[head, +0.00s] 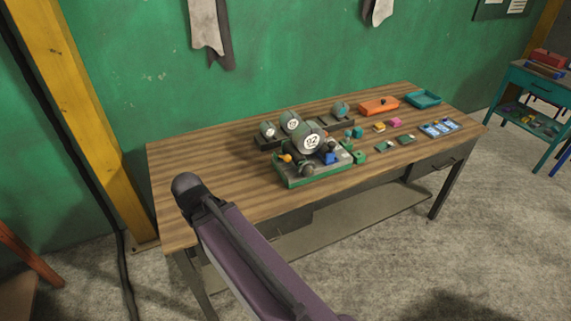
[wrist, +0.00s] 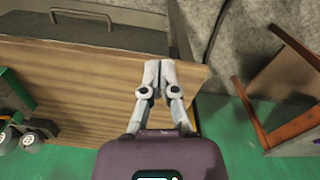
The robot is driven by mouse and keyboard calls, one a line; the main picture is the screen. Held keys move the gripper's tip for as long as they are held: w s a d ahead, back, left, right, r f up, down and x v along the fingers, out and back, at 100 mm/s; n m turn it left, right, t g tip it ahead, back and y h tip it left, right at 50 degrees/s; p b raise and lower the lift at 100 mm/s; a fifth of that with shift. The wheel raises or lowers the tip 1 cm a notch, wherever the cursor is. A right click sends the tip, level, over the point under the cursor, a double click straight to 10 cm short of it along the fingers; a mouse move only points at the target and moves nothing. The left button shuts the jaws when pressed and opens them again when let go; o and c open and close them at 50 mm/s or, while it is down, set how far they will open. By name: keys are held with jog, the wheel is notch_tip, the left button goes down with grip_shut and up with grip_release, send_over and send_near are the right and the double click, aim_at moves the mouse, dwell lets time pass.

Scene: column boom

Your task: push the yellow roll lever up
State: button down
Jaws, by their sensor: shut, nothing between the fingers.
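In the head view a green-rimmed device (head: 318,179) stands near the middle of the table, with grey-green drums on it, one marked 02. A small yellow part (head: 286,158) shows at its left side; it looks like the yellow roll lever, but it is too small to tell its tilt. In the wrist view my gripper (wrist: 159,64) is shut and empty, over the table's end and apart from the device. My gripper is hidden in the head view.
The wooden table (head: 190,160) is bare at its left end. Right of the device lie small coloured blocks, an orange box (head: 379,107) and a teal tray (head: 423,99). A yellow post (head: 92,110) and green wall stand behind. A brown wooden frame (wrist: 285,90) is beside the table.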

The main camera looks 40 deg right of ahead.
jog(key=shift+s+d, duration=0.1)
jog(key=shift+s, duration=0.05)
jog(key=w+d+f+n+g+h+b, duration=0.1)
jog(key=w+d+n+h+b, duration=0.3)
jog(key=d, duration=0.7)
jog(key=w+d+f+n+h+b, duration=0.1)
jog(key=w+d+n+h+b, duration=0.3)
jog(key=d, duration=0.7)
jog(key=w+d+f+n+g+h+b, duration=0.1)
jog(key=w+d+n+h+b, duration=0.3)
jog(key=w+d, duration=0.5)
jog(key=d+n+b, duration=0.1)
jog(key=d+n, duration=0.1)
jog(key=shift+w+d+n+g, duration=0.2)
jog(key=shift+d+n+g, duration=0.1)
jog(key=shift+n, duration=0.1)
jog(key=shift+f, duration=0.2)
jog(key=b+x, duration=0.4)
jog(key=x, duration=0.6)
jog(key=shift+b, duration=0.4)
